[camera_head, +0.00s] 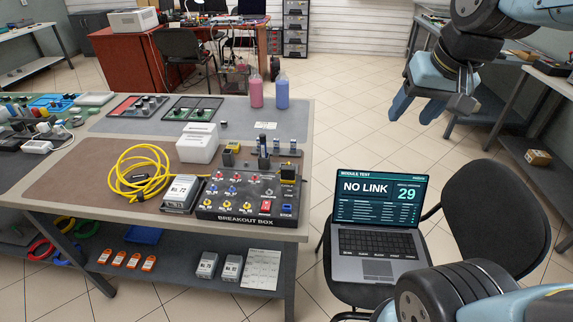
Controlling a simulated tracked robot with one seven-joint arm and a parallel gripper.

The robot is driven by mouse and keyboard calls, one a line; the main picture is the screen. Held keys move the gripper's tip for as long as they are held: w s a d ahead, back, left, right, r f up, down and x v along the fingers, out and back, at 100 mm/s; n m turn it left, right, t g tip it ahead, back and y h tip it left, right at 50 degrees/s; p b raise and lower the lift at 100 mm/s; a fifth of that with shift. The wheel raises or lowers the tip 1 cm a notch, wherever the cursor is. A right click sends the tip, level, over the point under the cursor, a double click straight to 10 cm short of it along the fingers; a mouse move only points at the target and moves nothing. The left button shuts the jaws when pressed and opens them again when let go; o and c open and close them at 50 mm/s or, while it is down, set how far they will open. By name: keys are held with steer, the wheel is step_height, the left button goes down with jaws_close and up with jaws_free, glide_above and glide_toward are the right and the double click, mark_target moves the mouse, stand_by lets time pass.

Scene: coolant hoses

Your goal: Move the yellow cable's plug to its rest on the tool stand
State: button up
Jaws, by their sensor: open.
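A yellow cable (140,172) lies in a loose coil on the brown mat of the workbench. Its plug is too small to tell apart from the coil and the nearby parts. A rack with several small upright plugs or tools (279,146), perhaps the tool stand, stands behind the black breakout box (246,199). A black block with a yellow top (288,174) sits at the box's back right corner; I cannot tell whether it is a plug. My gripper (430,101) is open and empty, high over the floor, right of the bench and apart from everything on it.
A white box (198,142) and a grey module (182,193) stand between coil and breakout box. Pink (256,91) and blue (282,92) bottles stand at the back edge. A laptop (377,226) reading "NO LINK" sits on a chair below my gripper.

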steer(key=shift+o, duration=1.3)
steer(key=w+a+f+g+y, duration=0.1)
steer(key=w+a+f+g, duration=0.1)
steer(key=w+a+f, duration=0.4)
steer(key=w+a, duration=0.3)
steer(key=w, duration=0.1)
steer(key=shift+f+g, duration=0.4)
steer(key=g+h, duration=0.2)
glide_above(288, 167)
steer(key=shift+m, duration=0.4)
step_height(288, 167, down, 12)
steer(key=shift+d, duration=0.15)
steer(key=shift+f, duration=0.15)
steer(key=shift+f, duration=4.5)
jaws_close()
steer(key=shift+r, duration=3)
